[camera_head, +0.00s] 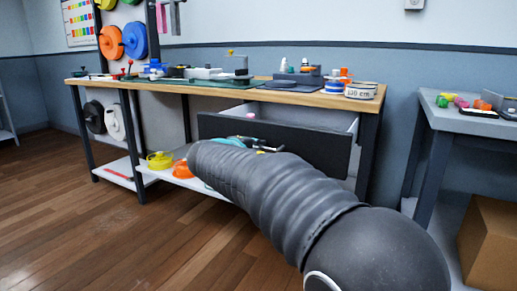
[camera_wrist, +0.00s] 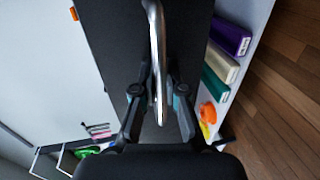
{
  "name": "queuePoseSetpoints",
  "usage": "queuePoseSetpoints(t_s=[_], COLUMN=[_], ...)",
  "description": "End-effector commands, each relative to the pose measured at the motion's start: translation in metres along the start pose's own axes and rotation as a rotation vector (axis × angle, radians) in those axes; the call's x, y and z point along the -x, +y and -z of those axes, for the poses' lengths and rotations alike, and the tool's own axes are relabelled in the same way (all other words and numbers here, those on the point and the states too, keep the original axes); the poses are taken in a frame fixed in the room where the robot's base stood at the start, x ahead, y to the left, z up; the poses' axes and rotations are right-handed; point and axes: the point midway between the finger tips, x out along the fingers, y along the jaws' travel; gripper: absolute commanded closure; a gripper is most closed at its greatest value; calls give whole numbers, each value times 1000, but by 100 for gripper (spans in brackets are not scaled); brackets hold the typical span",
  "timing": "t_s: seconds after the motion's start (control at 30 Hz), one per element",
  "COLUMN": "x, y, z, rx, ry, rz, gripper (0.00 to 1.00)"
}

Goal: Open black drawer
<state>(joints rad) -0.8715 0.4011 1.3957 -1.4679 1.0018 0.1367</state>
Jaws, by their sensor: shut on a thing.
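The black drawer (camera_head: 225,129) hangs under the wooden workbench top and stands partly pulled out, with its pale inside and side wall showing above the front. In the wrist view its dark front (camera_wrist: 190,30) fills the middle, with a silver bar handle (camera_wrist: 154,25) running along it. My gripper (camera_wrist: 158,88) is at the handle, one finger on each side, shut on it.
The workbench top (camera_head: 150,86) carries tools, small parts and a labelled roll (camera_head: 361,91). A lower shelf (camera_head: 128,172) holds yellow and orange items. A grey side table (camera_head: 470,117) and cardboard box (camera_head: 491,243) stand at right. The wooden floor (camera_head: 110,235) at left is clear.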

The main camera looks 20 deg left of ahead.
Motion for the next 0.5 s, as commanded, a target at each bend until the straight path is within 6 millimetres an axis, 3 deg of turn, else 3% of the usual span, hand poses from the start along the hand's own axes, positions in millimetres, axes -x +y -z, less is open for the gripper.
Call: queuePoseSetpoints(t_s=[0.2, 0.23, 0.33, 0.5], x=[0, 0, 0, 0], y=[-1, -1, -1, -1], z=[0, 0, 0, 0], rx=[1, 1, 1, 1], ry=[-1, -1, -1, -1], rz=[1, 1, 1, 1], gripper=[100, 87, 63, 63])
